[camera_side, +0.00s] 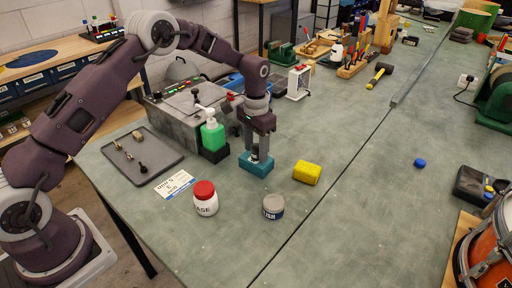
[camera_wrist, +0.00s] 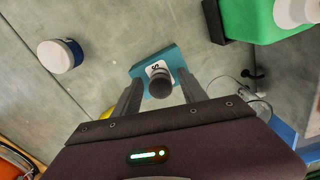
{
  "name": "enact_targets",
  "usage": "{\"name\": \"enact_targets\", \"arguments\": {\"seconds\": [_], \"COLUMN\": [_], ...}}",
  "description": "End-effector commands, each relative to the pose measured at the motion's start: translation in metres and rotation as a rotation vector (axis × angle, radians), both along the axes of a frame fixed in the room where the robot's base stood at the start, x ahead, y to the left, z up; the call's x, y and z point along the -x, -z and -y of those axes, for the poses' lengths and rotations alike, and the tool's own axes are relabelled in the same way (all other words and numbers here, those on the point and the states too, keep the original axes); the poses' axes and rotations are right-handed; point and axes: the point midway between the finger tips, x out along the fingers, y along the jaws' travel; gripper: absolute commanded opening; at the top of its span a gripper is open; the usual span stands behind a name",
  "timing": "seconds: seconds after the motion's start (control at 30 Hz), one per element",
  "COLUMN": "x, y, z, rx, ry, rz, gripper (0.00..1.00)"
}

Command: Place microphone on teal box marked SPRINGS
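The teal box (camera_side: 256,168) sits on the bench below my gripper. In the wrist view the teal box (camera_wrist: 172,53) shows a white label with only an "S" readable. A dark, round-topped thing, apparently the microphone (camera_wrist: 160,87), stands over the box between my fingers. Its lower part is hidden in the wrist view, and the fingers mostly hide it in the side view. My gripper (camera_side: 258,150) points down just above the box. In the wrist view my gripper (camera_wrist: 160,84) has its fingers apart, with gaps visible on both sides of the dark thing.
A green bottle (camera_side: 212,134) stands close left of my gripper. A grey tray (camera_side: 158,174) with small parts lies left.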

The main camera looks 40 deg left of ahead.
Motion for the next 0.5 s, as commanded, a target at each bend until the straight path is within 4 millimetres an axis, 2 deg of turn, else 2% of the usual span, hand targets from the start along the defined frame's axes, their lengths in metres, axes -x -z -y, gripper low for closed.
{"name": "enact_targets", "arguments": {"seconds": [0.17, 0.5], "x": [-0.001, -0.001], "y": [-0.011, -0.098], "z": [0.000, 0.000], "rx": [0.000, 0.000], "ry": [0.000, 0.000], "rz": [0.003, 0.004], "gripper": [0.50, 0.50]}}
